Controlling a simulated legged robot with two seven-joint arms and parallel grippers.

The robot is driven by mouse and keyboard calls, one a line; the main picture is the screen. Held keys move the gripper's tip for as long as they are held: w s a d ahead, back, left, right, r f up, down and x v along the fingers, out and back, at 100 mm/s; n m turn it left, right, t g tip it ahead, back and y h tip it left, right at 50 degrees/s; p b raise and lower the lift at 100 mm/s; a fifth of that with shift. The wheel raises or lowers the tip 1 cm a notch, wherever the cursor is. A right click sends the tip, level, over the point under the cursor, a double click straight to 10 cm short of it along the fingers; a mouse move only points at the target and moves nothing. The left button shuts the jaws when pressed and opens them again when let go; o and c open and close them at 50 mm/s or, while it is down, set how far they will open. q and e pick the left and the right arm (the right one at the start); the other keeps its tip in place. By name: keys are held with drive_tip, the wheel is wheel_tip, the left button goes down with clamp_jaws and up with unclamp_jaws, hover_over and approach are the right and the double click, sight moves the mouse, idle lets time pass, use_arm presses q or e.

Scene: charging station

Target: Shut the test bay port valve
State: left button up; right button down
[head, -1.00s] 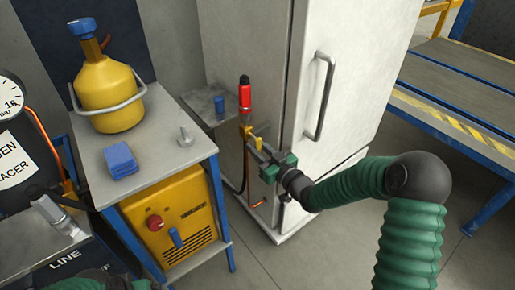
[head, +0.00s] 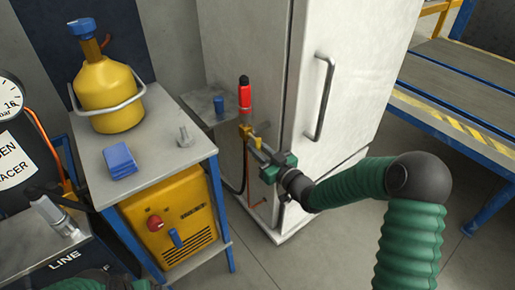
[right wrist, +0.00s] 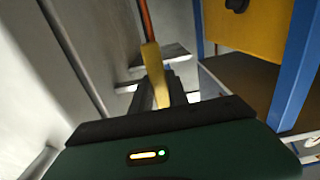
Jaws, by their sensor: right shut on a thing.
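The port valve (head: 246,131) is a brass body on a thin pipe beside the white cabinet, with an upright red, black-topped part (head: 244,95) above it. Its yellow lever (head: 256,142) points toward my right gripper (head: 262,149). The right gripper is shut on the lever, reaching it from the front right. In the right wrist view the yellow lever (right wrist: 154,72) stands between the fingers, with a copper pipe beyond it. The fingers cover part of the lever.
The tall white cabinet (head: 285,55) stands close on the right of the valve. A small grey shelf (head: 200,101) with a blue cap (head: 219,105) is behind it. A cart (head: 150,165) with a yellow bottle (head: 106,100) stands left. Open floor lies in front.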

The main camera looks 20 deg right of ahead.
idle(0.7)
drive_tip(key=shift+s+a+r+m+p, duration=0.1)
drive_tip(key=shift+m+p, duration=0.6)
drive_tip(key=shift+p, duration=0.25)
drive_tip(key=m+p, duration=0.4)
drive_tip(key=a+m+p, duration=0.1)
drive_tip(key=m+p, duration=0.1)
drive_tip(key=shift+s+a+r, duration=0.1)
drive_tip(key=shift+s+r, duration=0.1)
drive_tip(key=shift+r, duration=0.15)
drive_tip(key=shift+s+a+r+m+p, duration=0.15)
drive_tip(key=shift+r+m+p, duration=0.1)
drive_tip(key=shift+m+p, duration=1.25)
drive_tip(key=shift+a+r+m+p, duration=0.25)
drive_tip(key=shift+m+p, duration=0.65)
drive_tip(key=shift+m, duration=1.05)
drive_tip(key=shift+s+a+r+m+p, duration=0.1)
drive_tip(key=shift+r+m+p, duration=0.2)
drive_tip(key=shift+m+p, duration=1.2)
drive_tip(key=shift+m, duration=0.45)
